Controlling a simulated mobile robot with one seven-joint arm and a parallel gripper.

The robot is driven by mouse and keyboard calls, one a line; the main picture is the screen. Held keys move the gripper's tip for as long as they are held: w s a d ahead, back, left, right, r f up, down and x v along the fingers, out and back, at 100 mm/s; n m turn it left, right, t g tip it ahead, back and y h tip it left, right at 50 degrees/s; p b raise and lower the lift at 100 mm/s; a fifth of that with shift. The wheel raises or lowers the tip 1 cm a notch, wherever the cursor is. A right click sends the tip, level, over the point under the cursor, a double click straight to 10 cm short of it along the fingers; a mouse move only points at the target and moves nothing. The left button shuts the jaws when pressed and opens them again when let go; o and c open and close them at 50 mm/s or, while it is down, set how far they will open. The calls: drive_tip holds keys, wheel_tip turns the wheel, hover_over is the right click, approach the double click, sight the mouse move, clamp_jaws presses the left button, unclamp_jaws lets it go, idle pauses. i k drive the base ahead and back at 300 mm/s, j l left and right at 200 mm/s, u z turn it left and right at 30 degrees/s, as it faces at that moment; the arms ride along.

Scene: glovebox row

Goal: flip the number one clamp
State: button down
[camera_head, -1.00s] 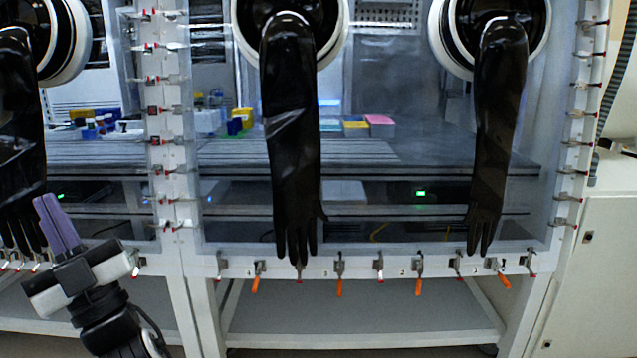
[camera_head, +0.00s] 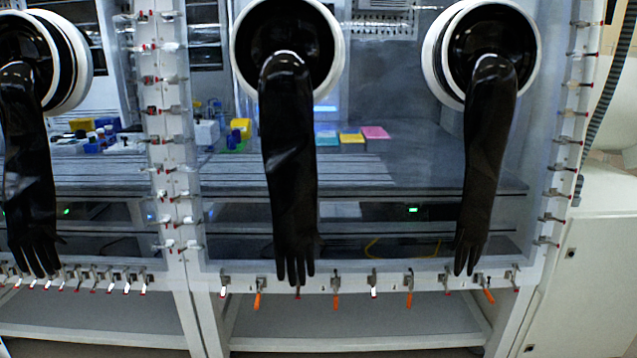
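A row of clamps runs along the lower frame of the glovebox. Several have orange handles hanging down: one at the left (camera_head: 258,299), one near the middle (camera_head: 336,301), one right of the middle (camera_head: 409,298) and one at the right (camera_head: 488,296), which is tilted. Small number labels are too small to read, so I cannot tell which clamp is number one. My gripper is not in view.
Black gloves hang from round ports, one at left (camera_head: 30,190), one in the middle (camera_head: 290,180) and one at right (camera_head: 484,160). A lower shelf (camera_head: 350,328) lies beneath. A white cabinet (camera_head: 585,270) stands at right.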

sight(488, 296)
drive_tip(key=i+l, duration=0.15)
drive_tip(key=i, duration=0.2)
drive_tip(key=i+l, duration=0.15)
drive_tip(key=i, duration=0.15)
drive_tip(key=i+l+z, duration=0.1)
drive_tip(key=z, duration=0.25)
drive_tip(key=i+l+z, duration=0.1)
drive_tip(key=z, duration=0.2)
drive_tip(key=i+z, duration=0.1)
drive_tip(key=z, duration=0.25)
drive_tip(key=l, duration=0.05)
